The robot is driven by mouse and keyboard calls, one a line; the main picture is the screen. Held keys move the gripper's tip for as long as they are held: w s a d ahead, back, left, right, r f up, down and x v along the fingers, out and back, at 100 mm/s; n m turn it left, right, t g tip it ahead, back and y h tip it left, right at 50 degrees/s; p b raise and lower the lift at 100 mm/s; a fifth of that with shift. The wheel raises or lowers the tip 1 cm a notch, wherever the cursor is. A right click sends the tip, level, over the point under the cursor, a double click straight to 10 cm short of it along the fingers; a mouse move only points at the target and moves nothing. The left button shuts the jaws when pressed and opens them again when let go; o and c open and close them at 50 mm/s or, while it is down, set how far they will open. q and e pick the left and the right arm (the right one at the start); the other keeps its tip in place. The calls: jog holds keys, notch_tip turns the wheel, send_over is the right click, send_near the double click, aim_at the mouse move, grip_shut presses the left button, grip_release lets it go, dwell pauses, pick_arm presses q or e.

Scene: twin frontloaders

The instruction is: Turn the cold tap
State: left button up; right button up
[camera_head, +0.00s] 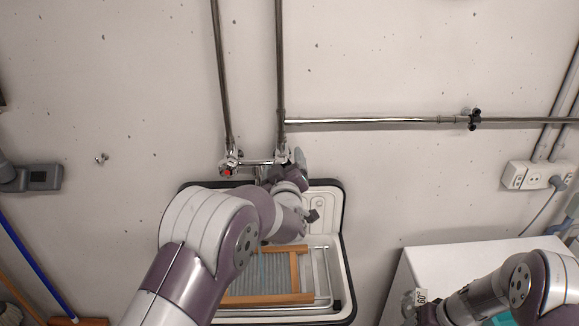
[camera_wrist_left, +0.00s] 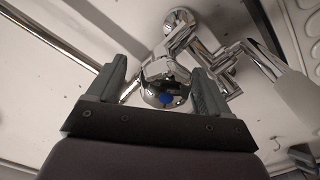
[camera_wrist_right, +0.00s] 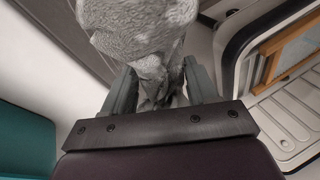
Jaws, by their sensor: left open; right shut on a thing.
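The cold tap (camera_wrist_left: 166,88) is a chrome knob with a blue dot, seen in the left wrist view. My left gripper (camera_wrist_left: 160,70) is open, with one finger on each side of the knob; I cannot tell if they touch it. In the head view my left gripper (camera_head: 290,170) is at the right end of the wall mixer and mostly hides the cold tap. The red-marked tap (camera_head: 228,172) is at the mixer's left end. My right gripper (camera_wrist_right: 152,88) is shut on a grey knitted cloth (camera_wrist_right: 140,30), low at the right in the head view.
A white sink (camera_head: 340,235) with a dark rim is below the mixer and holds a wooden-framed washboard (camera_head: 295,272). A white cabinet (camera_head: 450,258) stands at the right. Metal pipes (camera_head: 280,60) run on the wall above, and a socket (camera_head: 535,175) is at the right.

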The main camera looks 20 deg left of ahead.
notch_tip(320, 180, down, 3)
jog(key=b, duration=0.3)
pick_arm(q)
jog(key=v, duration=1.2)
jog(key=shift+d+r, duration=0.15)
jog(key=shift+d, duration=0.05)
